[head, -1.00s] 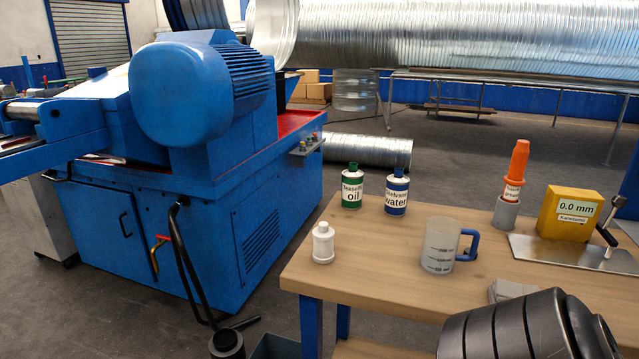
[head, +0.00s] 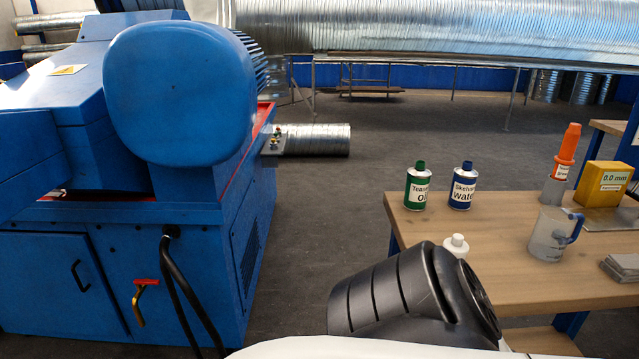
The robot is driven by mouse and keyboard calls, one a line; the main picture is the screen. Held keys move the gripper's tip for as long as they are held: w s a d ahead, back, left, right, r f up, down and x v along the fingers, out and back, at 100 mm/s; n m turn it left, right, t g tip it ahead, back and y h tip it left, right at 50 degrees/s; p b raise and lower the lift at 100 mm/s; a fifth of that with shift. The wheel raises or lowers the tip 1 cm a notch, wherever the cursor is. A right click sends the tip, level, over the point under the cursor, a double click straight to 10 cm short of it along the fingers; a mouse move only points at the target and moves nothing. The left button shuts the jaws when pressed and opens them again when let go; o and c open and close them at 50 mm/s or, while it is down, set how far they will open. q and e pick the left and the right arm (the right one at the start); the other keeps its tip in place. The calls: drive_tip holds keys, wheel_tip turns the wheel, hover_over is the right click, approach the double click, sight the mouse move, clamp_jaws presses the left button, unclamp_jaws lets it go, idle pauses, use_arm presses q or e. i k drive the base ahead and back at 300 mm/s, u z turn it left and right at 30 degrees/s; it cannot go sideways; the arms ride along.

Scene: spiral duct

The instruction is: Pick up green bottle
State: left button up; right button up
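The green bottle (head: 417,186), labelled as oil with a dark green cap, stands upright near the far left corner of the wooden table (head: 500,258). A blue bottle (head: 462,186) labelled water stands just right of it, with a small gap. A black ribbed part of my own arm (head: 400,292) fills the lower middle, in front of the table's near left corner. Neither gripper's fingers show in the head view.
A white bottle (head: 456,245) is partly hidden behind my arm. A large blue machine (head: 180,100) stands left, with open floor between.

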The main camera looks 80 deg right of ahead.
sight(417, 185)
drive_tip(key=z, duration=3.95)
